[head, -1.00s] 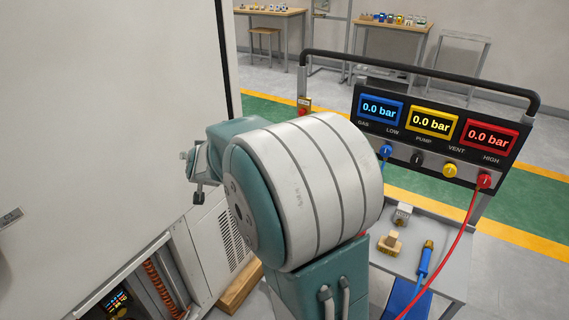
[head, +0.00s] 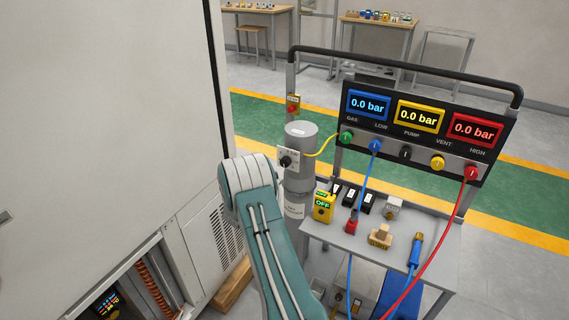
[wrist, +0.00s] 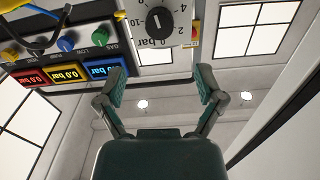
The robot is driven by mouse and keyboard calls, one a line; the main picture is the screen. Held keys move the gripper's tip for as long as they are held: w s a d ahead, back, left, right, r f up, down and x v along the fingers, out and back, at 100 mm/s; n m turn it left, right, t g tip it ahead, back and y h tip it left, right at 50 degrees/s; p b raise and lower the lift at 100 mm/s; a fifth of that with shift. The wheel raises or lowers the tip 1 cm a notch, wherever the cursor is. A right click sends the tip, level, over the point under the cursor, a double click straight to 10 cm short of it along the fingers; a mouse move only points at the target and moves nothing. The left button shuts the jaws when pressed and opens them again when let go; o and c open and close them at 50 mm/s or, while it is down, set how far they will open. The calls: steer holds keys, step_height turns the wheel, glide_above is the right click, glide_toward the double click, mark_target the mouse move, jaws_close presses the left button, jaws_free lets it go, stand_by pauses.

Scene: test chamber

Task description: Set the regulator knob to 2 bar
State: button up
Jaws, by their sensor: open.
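The regulator knob (head: 285,161) is a black dial on a white plate on the side of a grey cylinder (head: 300,137). In the wrist view the knob (wrist: 160,20) sits at the top edge, upside down, with a white mark on it and 10, 4, 2 and "bar" on the plate around it. The exact setting is too small to tell. My gripper (wrist: 161,80) is open and empty, and the knob is beyond its fingertips, not between them. In the head view my arm hides the gripper.
A panel (head: 405,132) with three displays reading 0.0 bar stands right of the cylinder. A yellow hose (head: 322,147) links cylinder and panel. A small table (head: 430,257) holds several small items. A large white cabinet (head: 110,110) stands at left.

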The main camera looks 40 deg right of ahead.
mark_target(284, 163)
steer(key=x, duration=0.9)
steer(key=shift+d+f, duration=0.15)
steer(key=shift+d, duration=0.3)
steer(key=shift+w+d, duration=0.2)
steer(key=shift+d, duration=0.15)
steer(key=c, duration=1.1)
